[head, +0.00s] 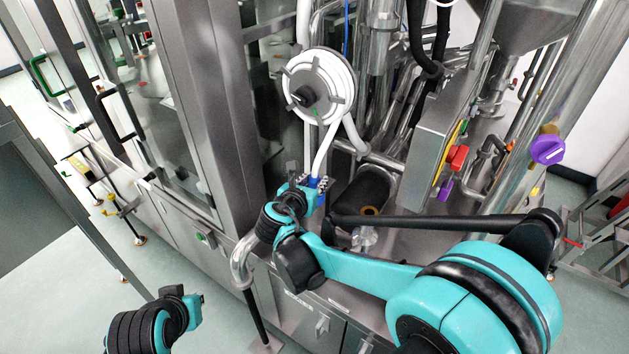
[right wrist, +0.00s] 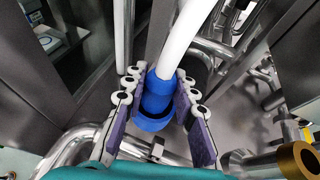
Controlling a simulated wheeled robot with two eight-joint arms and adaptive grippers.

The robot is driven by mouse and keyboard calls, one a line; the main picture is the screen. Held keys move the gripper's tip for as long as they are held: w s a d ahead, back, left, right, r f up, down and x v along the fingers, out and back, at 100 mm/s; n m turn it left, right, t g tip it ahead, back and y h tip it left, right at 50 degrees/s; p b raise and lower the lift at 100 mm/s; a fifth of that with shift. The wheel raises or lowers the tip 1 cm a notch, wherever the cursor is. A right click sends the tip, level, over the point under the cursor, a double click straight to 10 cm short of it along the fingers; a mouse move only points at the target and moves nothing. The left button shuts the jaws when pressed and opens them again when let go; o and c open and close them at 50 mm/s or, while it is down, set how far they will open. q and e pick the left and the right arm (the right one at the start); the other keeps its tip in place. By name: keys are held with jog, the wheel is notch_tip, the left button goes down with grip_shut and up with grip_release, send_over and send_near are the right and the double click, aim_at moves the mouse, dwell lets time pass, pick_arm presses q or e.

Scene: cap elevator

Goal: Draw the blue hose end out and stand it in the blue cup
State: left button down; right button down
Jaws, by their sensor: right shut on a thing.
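The blue hose end (right wrist: 158,92) is a blue sleeve with a wider rim on a white hose (right wrist: 187,35). In the right wrist view it stands between the two padded fingers of my right gripper (right wrist: 160,106), which is shut on it. In the head view my right gripper (head: 316,186) is at the machine below the hose reel, with a bit of blue showing. What lies under the hose end is hidden. I cannot make out a separate blue cup. My left gripper (head: 194,308) is at the lower left of the head view, away from the machine; its fingers do not show.
The white hose is wound on a round reel (head: 318,88) above my right gripper. Steel pipes and a dark cylinder (head: 362,195) stand to its right. A steel box with red and purple knobs (head: 440,130) is farther right. Open floor lies at the lower left.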

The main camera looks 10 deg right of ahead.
jog(key=shift+f+b, duration=0.55)
jog(key=shift+f, duration=0.05)
dwell(0.3)
jog(key=c, duration=1.1)
grip_release()
jog(key=shift+c, duration=0.2)
jog(key=v, duration=1.2)
jog(key=shift+d, duration=0.1)
